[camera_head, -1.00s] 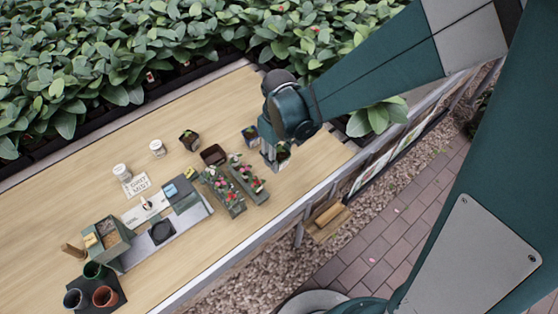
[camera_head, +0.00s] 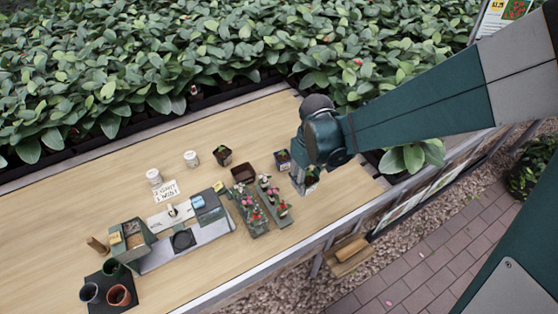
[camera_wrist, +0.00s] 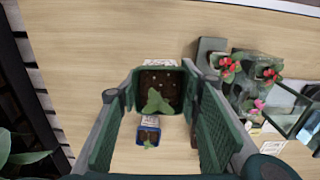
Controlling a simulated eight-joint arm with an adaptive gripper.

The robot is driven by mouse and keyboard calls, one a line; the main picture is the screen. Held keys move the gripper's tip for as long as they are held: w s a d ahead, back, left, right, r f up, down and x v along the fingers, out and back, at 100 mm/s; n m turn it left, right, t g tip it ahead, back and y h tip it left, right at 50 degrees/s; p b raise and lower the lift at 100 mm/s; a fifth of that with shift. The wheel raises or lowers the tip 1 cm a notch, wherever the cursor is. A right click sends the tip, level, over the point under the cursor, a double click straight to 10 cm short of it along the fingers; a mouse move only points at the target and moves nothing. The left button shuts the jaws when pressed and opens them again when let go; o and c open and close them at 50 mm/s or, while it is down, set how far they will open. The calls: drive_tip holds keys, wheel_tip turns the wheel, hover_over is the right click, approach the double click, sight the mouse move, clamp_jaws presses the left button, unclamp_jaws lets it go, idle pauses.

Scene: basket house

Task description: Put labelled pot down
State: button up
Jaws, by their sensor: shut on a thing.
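My gripper (camera_head: 300,184) is over the right end of the wooden table. In the wrist view its two green-padded fingers (camera_wrist: 160,80) are shut on a dark green pot (camera_wrist: 172,106) with soil and a small green seedling, one finger on each side. A white label edge (camera_wrist: 158,63) shows at the pot's far side. In the head view the held pot (camera_head: 313,175) is partly hidden by my gripper. I cannot tell whether its base touches the table.
A small blue pot (camera_wrist: 149,131) with a seedling stands close by; it also shows in the head view (camera_head: 283,160). Flower trays (camera_head: 252,214) and an empty brown pot (camera_head: 243,173) are left of my gripper. Bare table (camera_head: 345,183) lies to the right, up to the edge.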

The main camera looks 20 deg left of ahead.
drive_tip(key=w+a, duration=0.8)
drive_tip(key=w+a+r, duration=0.1)
drive_tip(key=w+a, duration=0.3)
drive_tip(key=shift+w+p, duration=0.2)
drive_tip(key=shift+p, duration=0.1)
drive_tip(key=w+a, duration=0.9)
drive_tip(key=a, duration=0.4)
drive_tip(key=shift+w+f+p, duration=0.3)
drive_tip(key=shift+f, duration=0.1)
drive_tip(key=shift+f, duration=0.1)
drive_tip(key=shift+f+b, duration=0.5)
drive_tip(key=shift+f, duration=2.5)
drive_tip(key=shift+f+b, duration=0.3)
drive_tip(key=shift+f, duration=1.6)
drive_tip(key=shift+f, duration=0.15)
drive_tip(key=o, duration=0.9)
